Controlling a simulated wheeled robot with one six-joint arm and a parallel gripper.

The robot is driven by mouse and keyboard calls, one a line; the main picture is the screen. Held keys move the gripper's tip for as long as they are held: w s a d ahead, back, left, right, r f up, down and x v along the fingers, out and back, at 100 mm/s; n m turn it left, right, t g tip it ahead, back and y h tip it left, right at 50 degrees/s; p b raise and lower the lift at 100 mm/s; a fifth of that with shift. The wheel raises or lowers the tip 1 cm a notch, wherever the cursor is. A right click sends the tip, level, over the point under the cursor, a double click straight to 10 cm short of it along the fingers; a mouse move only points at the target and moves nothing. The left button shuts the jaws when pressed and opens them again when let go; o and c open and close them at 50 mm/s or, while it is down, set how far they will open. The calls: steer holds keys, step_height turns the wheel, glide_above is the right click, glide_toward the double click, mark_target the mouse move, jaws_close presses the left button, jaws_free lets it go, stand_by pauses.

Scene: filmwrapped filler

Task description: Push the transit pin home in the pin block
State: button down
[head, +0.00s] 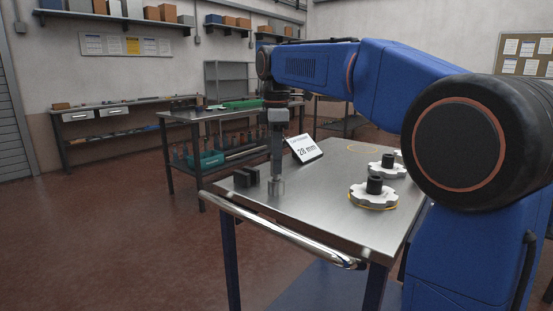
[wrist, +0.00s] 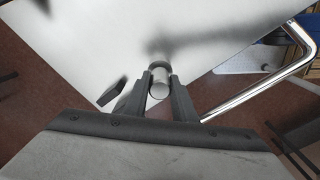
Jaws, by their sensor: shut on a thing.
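My gripper (head: 277,170) points down over the near-left part of the steel table. In the wrist view, its two dark fingers (wrist: 159,88) are shut on a pale metal cylinder (wrist: 159,77), which looks like the transit pin. The cylinder's lower end (head: 277,187) shows in the head view, close above or on the tabletop; I cannot tell which. Dark blocks (head: 246,177) sit on the table just left of my gripper, possibly the pin block. A dark piece (wrist: 112,92) shows left of the fingers in the wrist view. No pin hole is visible.
A "28 mm" sign (head: 303,149) stands behind my gripper. White lobed discs with black hubs, one nearer (head: 374,194) and others behind, stand at the right. A chrome rail (head: 285,232) runs along the table's near edge. The steel tabletop (head: 325,205) is clear between.

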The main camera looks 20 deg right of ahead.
steer(key=shift+f, duration=0.55)
steer(key=c, duration=0.9)
jaws_free()
steer(key=shift+f, duration=0.1)
steer(key=shift+r, duration=3.95)
steer(key=shift+s, duration=0.1)
